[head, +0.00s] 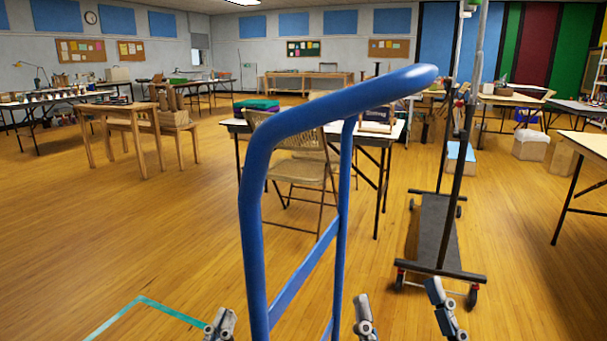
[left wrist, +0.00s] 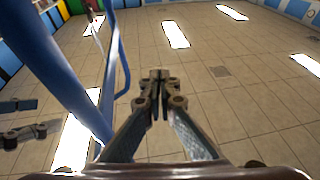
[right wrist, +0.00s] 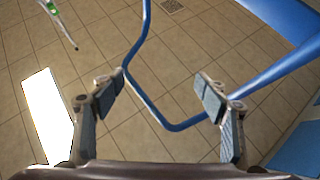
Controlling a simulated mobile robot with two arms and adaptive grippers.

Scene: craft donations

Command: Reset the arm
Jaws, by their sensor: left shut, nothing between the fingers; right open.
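My left gripper (head: 220,325) shows at the bottom edge of the head view, just left of a blue tubular handle frame (head: 256,220). In the left wrist view its fingers (left wrist: 156,92) are shut together with nothing between them, pointing up toward the ceiling. My right gripper (head: 404,312) is at the bottom right of the frame, fingers spread. In the right wrist view its fingers (right wrist: 157,95) are wide apart and empty, also facing the ceiling. The blue frame passes behind the opening there (right wrist: 136,85); I cannot tell any contact.
The blue frame stands upright close before me. Behind it are a folding chair (head: 303,170) and a table (head: 236,124). A black wheeled rack (head: 436,230) stands to the right, near another table (head: 590,143). The wooden floor at left is open, with teal tape (head: 140,298).

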